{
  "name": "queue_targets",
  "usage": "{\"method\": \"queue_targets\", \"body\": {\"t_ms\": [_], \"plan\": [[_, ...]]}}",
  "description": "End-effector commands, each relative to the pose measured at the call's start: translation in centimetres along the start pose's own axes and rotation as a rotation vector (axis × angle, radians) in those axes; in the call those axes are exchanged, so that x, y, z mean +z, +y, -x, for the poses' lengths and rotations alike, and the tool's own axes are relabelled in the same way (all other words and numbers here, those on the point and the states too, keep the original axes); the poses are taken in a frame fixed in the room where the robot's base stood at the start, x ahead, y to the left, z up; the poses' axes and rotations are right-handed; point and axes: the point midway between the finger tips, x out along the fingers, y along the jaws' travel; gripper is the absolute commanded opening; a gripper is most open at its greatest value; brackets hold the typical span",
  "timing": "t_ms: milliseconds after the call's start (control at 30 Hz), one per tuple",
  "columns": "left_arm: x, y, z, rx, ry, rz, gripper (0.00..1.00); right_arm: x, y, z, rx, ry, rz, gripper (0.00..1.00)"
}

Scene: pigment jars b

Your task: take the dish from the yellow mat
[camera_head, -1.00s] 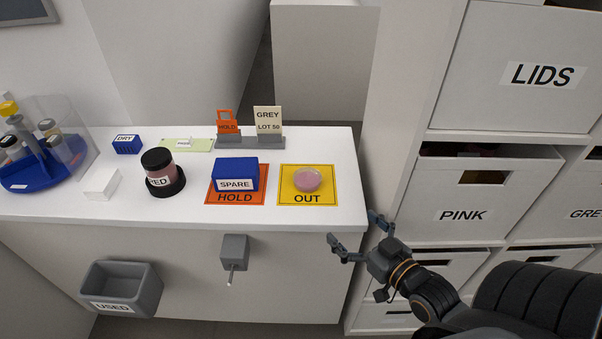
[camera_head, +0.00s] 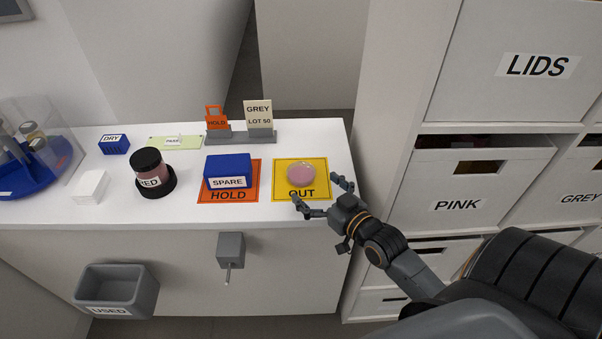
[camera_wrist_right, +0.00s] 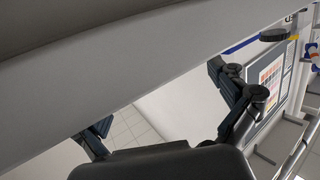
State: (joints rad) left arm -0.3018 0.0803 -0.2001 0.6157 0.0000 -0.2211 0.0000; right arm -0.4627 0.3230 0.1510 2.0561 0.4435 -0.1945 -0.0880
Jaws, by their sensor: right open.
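A pink round dish (camera_head: 301,173) sits on the yellow mat (camera_head: 282,190) marked OUT, near the right end of the white counter. My right gripper (camera_head: 318,196) is open and empty at the front right of the dish, its fingers spread over the mat's near right corner. I cannot tell whether a finger touches the mat. The right wrist view shows the open fingers (camera_wrist_right: 165,110) with nothing between them, and the dish does not show there. My left gripper does not show.
Left of the yellow mat, a blue SPARE box (camera_head: 228,170) sits on the orange HOLD mat (camera_head: 228,195). Behind stand the HOLD and GREY cards (camera_head: 258,113). A black-lidded RED jar (camera_head: 149,172) is farther left. Drawers, including PINK (camera_head: 456,190), stand at right. A grey USED bin (camera_head: 117,287) hangs in front.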

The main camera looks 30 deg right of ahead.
Motion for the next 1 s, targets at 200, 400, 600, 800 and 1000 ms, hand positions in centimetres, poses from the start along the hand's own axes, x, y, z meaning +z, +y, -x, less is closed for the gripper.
{"method": "queue_targets", "body": {"t_ms": [200,400,600,800,1000], "plan": [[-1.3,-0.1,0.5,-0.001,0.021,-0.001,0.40,0.3,0.7,-3.2,0.001,0.003,0.001,0.97],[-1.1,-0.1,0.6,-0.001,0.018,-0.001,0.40,0.4,0.7,-4.7,0.000,0.001,0.001,0.97],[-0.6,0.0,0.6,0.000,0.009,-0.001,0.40,0.5,0.7,-4.7,0.001,0.000,0.001,0.97],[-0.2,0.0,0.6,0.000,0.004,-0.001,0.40,0.5,0.7,-4.7,0.001,0.000,0.001,0.58],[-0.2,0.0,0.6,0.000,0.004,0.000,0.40,0.4,0.7,-4.7,0.001,0.001,0.001,0.42]]}}
